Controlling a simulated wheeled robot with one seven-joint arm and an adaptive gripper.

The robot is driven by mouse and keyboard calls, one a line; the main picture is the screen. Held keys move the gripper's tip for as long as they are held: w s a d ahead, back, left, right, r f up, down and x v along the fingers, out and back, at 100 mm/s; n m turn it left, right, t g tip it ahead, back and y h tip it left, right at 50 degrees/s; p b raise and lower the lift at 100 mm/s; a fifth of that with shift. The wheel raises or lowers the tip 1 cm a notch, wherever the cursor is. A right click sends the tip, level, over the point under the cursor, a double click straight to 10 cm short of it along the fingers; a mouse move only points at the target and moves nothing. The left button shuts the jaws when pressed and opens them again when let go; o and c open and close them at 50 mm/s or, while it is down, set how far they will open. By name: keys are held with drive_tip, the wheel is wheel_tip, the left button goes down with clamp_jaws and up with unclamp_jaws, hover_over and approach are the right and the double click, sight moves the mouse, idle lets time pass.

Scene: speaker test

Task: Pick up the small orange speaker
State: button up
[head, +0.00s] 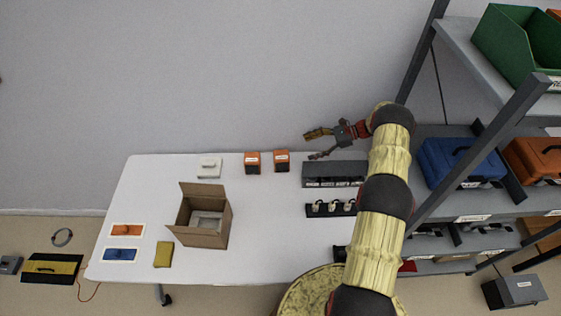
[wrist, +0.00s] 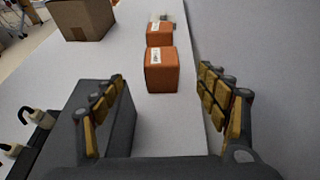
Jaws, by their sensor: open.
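Two small orange speakers with white labels stand side by side near the back edge of the white table. In the head view they are the left speaker (head: 252,164) and the right speaker (head: 282,163). In the wrist view the nearer speaker (wrist: 162,76) stands ahead of my gripper, with the farther speaker (wrist: 159,38) behind it. My gripper (head: 312,145) is open and empty, to the right of both speakers in the head view. In the wrist view its fingers (wrist: 163,88) are spread wide, and the nearer speaker shows between them, beyond the fingertips.
A dark grey box (head: 333,182) sits on the table (head: 262,255) below my gripper. A black strip with white plugs (head: 331,210) lies in front of it. An open cardboard box (head: 212,238) stands left of centre. A shelf rack (head: 470,207) stands at the right. A wall is behind the table.

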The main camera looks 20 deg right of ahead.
sight(283, 155)
drive_tip(key=x, duration=1.1)
drive_tip(key=shift+w+a+f, duration=0.1)
drive_tip(key=shift+w, duration=0.05)
drive_tip(key=shift+c, duration=0.2)
drive_tip(key=c, duration=1.9)
clamp_jaws()
